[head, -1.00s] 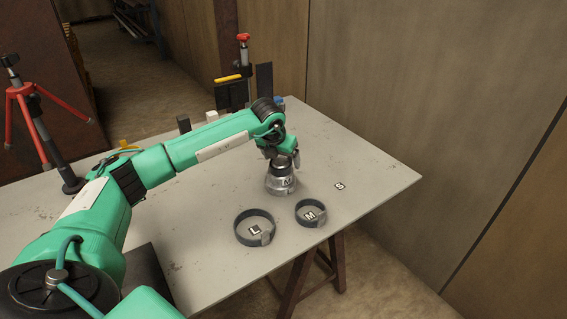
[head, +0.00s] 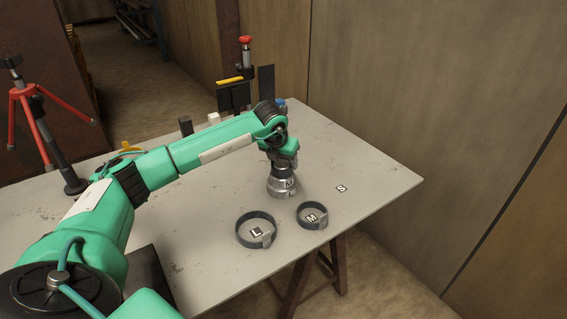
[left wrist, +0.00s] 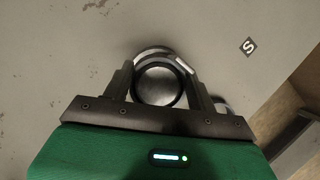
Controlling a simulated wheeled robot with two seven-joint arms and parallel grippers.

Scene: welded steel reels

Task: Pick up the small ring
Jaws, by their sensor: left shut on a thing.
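A stepped silver metal piece (head: 282,187) stands on the table, with letter labels on its side. My left gripper (head: 284,168) points down over its top. In the left wrist view, my left gripper (left wrist: 160,74) has one finger on each side of a dark small ring (left wrist: 158,64), shut on it. The ring surrounds a round silver top (left wrist: 158,86). In the head view, the gripper largely hides the ring. My right gripper is not in view.
Larger open rings lie on the table around labels L (head: 240,219) and M (head: 299,213). A label S (head: 341,188) lies on bare table, and also shows in the left wrist view (left wrist: 249,46). A red tripod (head: 28,100) is at left. Upright items stand along the back edge.

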